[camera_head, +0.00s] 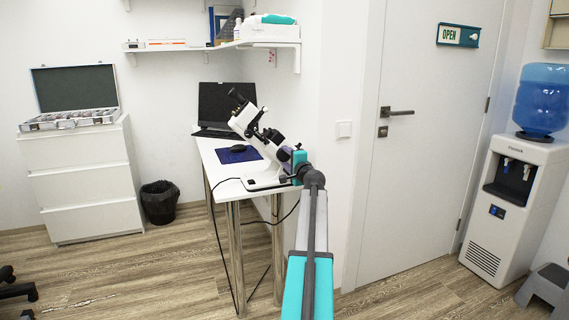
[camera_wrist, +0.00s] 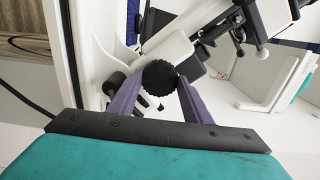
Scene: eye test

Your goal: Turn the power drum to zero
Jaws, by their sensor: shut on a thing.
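The power drum (camera_wrist: 160,76) is a round black knob with a ridged rim on the white lensmeter (camera_head: 245,122). In the wrist view it sits between the two purple fingers of my gripper (camera_wrist: 157,86), which is shut on it. No scale or zero mark is readable. In the head view, my gripper (camera_head: 288,160) is at the right side of the lensmeter, which stands on the white desk (camera_head: 215,158). The drum is hidden there by my gripper and arm.
A laptop (camera_head: 228,103), a dark blue mat (camera_head: 238,155) and a mouse (camera_head: 238,149) are on the desk. A cable (camera_head: 218,240) hangs below it. A wall (camera_head: 325,100) and a door (camera_head: 425,140) stand to the right. The floor left of the desk has a black bin (camera_head: 160,202).

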